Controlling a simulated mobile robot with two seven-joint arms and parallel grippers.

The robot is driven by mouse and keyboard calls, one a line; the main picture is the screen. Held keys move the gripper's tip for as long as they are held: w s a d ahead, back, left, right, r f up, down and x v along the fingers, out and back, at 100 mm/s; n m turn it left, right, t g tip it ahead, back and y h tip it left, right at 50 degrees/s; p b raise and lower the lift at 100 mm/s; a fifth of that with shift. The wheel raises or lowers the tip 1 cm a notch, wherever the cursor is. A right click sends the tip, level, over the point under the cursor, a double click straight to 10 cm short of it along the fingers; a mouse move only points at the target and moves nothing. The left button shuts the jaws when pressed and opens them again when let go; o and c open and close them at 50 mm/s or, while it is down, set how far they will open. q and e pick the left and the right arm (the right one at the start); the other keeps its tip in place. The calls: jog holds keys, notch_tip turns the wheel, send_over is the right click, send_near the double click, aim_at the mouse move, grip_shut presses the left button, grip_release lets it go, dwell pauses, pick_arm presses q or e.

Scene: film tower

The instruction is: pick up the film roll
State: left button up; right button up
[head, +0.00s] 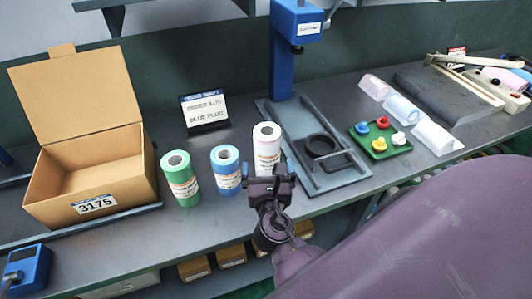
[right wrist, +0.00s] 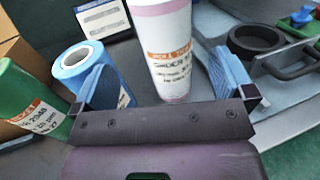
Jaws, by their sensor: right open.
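Three film rolls stand upright in a row on the grey bench: a green roll (head: 180,178), a blue roll (head: 226,170) and a white-pink roll (head: 266,146). My right gripper (head: 271,182) is at the near side of the white-pink roll and hides its lower part. In the right wrist view the open jaws (right wrist: 162,84) have the white-pink roll (right wrist: 165,45) between them, with a gap visible on each side. The blue roll (right wrist: 80,62) is just outside the left finger, and the green roll (right wrist: 22,95) is farther left. My left gripper is not in view.
An open cardboard box (head: 92,176) marked 3175 stands at the left. A blue press stand (head: 283,60) with a black ring is to the right, then a green tray (head: 380,140) of coloured plugs and clear-wrapped pieces.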

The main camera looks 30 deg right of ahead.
aim_at(268, 153)
jog(key=x, duration=0.4)
jog(key=shift+w+d, duration=0.1)
jog(key=shift+d, duration=0.05)
jog(key=p+x, duration=0.1)
jog(key=x, duration=0.3)
jog(key=shift+d, duration=0.25)
jog(key=shift+w+d, duration=0.15)
jog(key=shift+w, duration=0.15)
jog(key=c, duration=1.1)
pick_arm(q)
jog(key=shift+w+d+r, duration=0.1)
jog(key=shift+w+r, duration=0.15)
jog(key=shift+r, duration=0.25)
jog(key=shift+w+r, duration=0.25)
jog(key=shift+r, duration=0.2)
pick_arm(e)
jog(key=shift+r, duration=0.1)
jog(key=shift+c, duration=0.8)
